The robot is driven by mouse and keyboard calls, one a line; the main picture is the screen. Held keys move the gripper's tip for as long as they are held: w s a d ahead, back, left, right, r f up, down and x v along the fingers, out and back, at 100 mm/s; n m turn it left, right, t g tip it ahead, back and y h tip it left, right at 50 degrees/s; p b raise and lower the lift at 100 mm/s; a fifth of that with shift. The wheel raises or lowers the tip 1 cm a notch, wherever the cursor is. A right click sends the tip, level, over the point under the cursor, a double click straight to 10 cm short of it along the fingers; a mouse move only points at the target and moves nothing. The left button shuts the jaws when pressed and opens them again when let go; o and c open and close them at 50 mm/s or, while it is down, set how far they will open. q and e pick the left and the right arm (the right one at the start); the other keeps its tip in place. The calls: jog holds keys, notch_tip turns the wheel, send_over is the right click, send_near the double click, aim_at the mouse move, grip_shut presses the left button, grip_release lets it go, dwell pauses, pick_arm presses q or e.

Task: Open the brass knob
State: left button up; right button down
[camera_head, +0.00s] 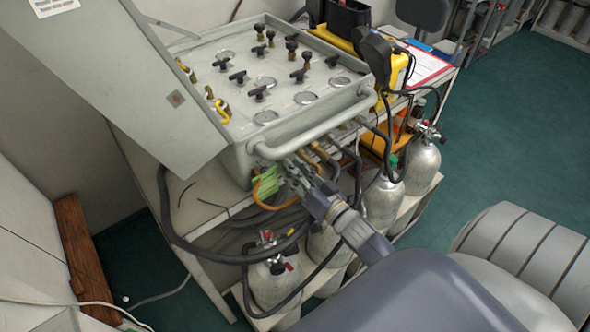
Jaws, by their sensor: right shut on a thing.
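The grey air panel (235,135) stands on a bench, with several black-handled valves and round gauges on its sloping top. Brass fittings (322,152) and hoses come out under its front edge. My right gripper (292,172) reaches up from the lower right to this front edge, below the grey rail. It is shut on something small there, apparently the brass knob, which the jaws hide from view. How far the knob is turned cannot be told. My left gripper is not in view.
The open grey lid (115,85) stands at the left. A grey rail (320,125) runs along the panel's front. Gas cylinders (383,200) and looping black hoses crowd the space below. A yellow case (395,72) and a clipboard (428,68) lie at the back right. Green floor is clear at right.

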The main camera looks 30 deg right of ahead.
jog(key=n, duration=0.6)
jog(key=shift+p, duration=0.35)
jog(key=shift+n, duration=0.3)
jog(key=c, duration=1.7)
grip_release()
jog(key=s, duration=1.2)
jog(key=shift+d, duration=0.4)
